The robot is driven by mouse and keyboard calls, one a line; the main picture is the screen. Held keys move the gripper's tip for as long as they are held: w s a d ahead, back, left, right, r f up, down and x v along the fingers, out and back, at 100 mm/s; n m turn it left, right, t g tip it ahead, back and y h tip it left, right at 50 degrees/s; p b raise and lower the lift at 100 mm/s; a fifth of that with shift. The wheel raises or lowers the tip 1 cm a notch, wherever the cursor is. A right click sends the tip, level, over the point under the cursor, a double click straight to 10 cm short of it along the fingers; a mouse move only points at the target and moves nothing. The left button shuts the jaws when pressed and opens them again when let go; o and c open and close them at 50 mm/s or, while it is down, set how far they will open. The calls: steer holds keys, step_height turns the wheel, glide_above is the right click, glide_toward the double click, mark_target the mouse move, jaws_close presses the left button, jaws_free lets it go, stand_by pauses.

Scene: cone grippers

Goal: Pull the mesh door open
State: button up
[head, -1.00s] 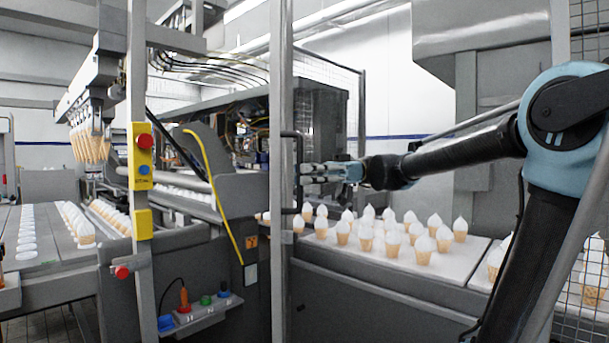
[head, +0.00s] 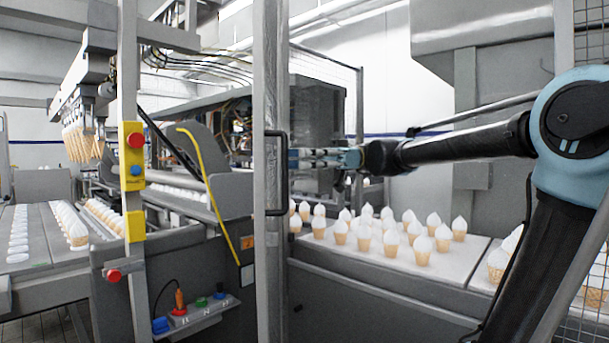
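The door's grey upright edge post (head: 270,70) stands left of centre in the head view. Its black D-shaped handle (head: 284,190) sits on the post's right side. My gripper (head: 292,158) reaches in from the right, with its blue-grey fingers level with the upper middle of the handle. The fingertips are at or very close to the handle's vertical bar. Whether they close around it cannot be made out at this size. The door's mesh is too fine to make out clearly.
A conveyor (head: 450,268) with several white-topped cones (head: 390,242) runs behind the post and under my arm. A post with a yellow button box (head: 133,155) stands to the left. A small control panel (head: 198,314) is low between the posts.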

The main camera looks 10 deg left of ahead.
step_height(320, 180, up, 6)
steer(key=shift+w+r, duration=0.15)
steer(key=shift+w, duration=0.05)
